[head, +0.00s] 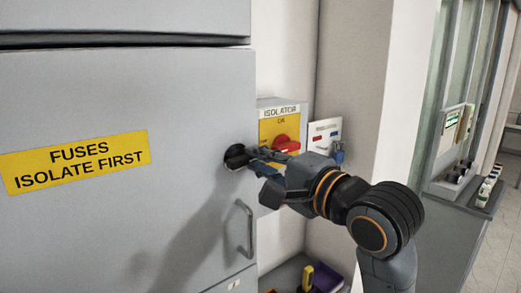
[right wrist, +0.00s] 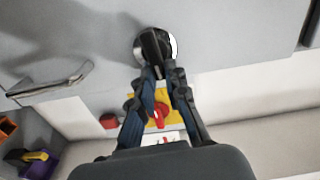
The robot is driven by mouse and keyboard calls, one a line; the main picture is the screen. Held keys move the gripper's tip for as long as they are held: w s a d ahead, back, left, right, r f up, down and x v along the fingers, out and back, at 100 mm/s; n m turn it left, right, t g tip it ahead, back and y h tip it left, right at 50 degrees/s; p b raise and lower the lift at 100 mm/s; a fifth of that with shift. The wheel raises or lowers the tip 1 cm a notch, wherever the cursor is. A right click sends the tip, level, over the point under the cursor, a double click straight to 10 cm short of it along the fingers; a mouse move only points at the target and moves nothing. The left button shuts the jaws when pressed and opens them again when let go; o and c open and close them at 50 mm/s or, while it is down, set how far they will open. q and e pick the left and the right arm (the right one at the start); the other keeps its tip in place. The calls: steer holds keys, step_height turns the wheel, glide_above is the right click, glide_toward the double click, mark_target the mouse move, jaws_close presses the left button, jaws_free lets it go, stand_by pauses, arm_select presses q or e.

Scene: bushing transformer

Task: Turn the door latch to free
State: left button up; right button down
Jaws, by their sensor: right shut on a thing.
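The door latch is a round black knob (head: 236,157) on the grey cabinet door (head: 130,105), near the door's right edge. In the right wrist view the latch (right wrist: 149,45) shows a raised grip bar on a round base with a white mark at its right side. My right gripper (head: 252,158) comes from the right and is shut on the latch's grip bar. In the right wrist view its fingertips (right wrist: 162,74) lie on either side of the bar's end. My left gripper is not in view.
A yellow isolator box (head: 279,130) with a red rotary handle (head: 285,144) is just behind my right gripper. A metal door handle (head: 246,229) is below the latch. A yellow "FUSES ISOLATE FIRST" label (head: 76,162) is on the door. Bins with tools (head: 308,276) sit low down.

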steer(key=shift+f+m+p, duration=0.15)
steer(key=shift+m+p, duration=0.15)
steer(key=shift+m, duration=0.3)
steer(key=c, duration=1.3)
jaws_free()
steer(key=shift+c, duration=0.2)
steer(key=shift+s+d, duration=0.1)
steer(key=shift+d, duration=0.05)
steer(key=v, duration=0.7)
